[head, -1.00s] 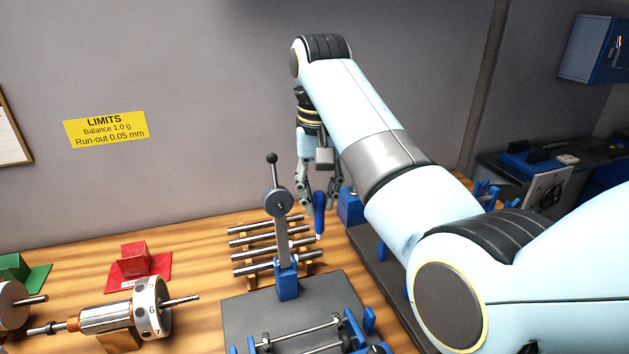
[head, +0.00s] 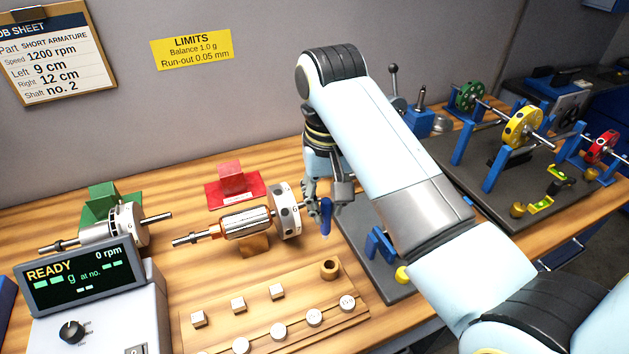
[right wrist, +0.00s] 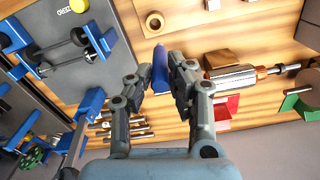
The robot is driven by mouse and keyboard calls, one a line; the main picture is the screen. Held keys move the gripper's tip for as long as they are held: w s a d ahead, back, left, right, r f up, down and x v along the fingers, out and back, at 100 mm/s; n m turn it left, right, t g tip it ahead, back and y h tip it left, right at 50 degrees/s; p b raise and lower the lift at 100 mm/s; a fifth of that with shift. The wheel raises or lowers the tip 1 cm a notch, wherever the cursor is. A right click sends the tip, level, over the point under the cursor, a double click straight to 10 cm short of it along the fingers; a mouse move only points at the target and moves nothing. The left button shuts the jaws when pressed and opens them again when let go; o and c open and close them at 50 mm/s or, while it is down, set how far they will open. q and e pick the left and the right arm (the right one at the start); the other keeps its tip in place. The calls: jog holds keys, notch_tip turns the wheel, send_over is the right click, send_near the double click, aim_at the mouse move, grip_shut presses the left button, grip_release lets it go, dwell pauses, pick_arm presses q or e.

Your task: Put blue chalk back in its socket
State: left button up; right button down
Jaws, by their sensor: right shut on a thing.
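The blue chalk (head: 326,217) is upright between the fingertips of my right gripper (head: 322,200), which is shut on it. It hangs just right of the numbered armature disc, with its lower end clear of the gripper. In the right wrist view the chalk (right wrist: 160,68) sticks out between the fingertips (right wrist: 160,88). A brown round socket (head: 330,268) with a dark hole stands at the back right corner of the wooden tray (head: 270,310). It also shows in the right wrist view (right wrist: 155,23), beyond the chalk and apart from it. My left gripper is out of view.
A copper-wound armature (head: 245,222) lies on a wooden stand close left of the gripper. The tray holds several metal cubes and discs. A balancer display (head: 80,275) stands at front left. A dark plate (head: 375,255) with blue supports lies to the right.

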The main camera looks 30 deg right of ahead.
notch_tip(320, 180, down, 7)
jog(key=s, duration=0.1)
jog(key=shift+s+d, duration=0.15)
jog(key=shift+d, duration=0.2)
jog(key=shift+r, duration=0.1)
jog(key=shift+f+b, duration=0.55)
jog(key=shift+f, duration=1.5)
dwell(0.8)
jog(key=c, duration=1.1)
grip_release()
jog(key=shift+c, duration=0.2)
jog(key=shift+r, duration=0.1)
